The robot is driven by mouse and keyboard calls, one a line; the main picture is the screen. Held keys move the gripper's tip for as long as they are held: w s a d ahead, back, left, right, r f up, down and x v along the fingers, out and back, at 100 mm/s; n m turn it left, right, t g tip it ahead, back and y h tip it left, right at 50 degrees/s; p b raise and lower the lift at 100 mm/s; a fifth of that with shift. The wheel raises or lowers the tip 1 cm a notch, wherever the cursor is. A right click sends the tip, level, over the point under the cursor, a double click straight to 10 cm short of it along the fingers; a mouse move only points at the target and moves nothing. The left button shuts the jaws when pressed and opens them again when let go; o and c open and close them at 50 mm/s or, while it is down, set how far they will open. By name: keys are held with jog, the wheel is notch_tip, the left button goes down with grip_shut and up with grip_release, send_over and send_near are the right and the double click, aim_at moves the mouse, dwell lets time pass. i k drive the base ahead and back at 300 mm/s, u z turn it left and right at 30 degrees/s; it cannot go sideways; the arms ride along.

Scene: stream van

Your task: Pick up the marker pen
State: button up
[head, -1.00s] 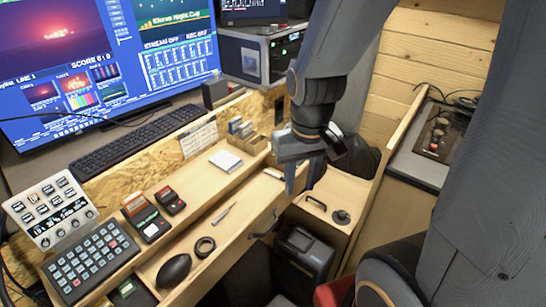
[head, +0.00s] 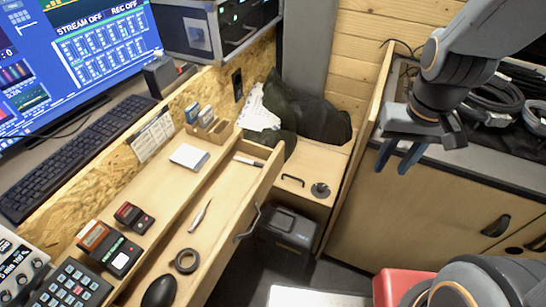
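A marker pen (head: 248,161), white with a dark end, lies at the far end of the open wooden drawer (head: 254,201) in the head view. A slim grey pointed tool (head: 200,216) lies nearer in the same drawer. My gripper (head: 396,165) hangs at the right, well away from the drawer, over the floor side of the wooden cabinet. Its two blue fingers point down and stand apart with nothing between them.
A black tape ring (head: 186,261) and a dark mouse (head: 159,292) share the drawer. A white note pad (head: 189,157) lies on the desk behind. A dark bin (head: 288,232) stands beside the drawer; a red object (head: 398,286) is at the bottom right.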

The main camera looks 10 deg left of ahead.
aim_at(255, 164)
jog(key=k, duration=0.45)
jog(key=u, duration=0.95)
jog(key=i, duration=0.5)
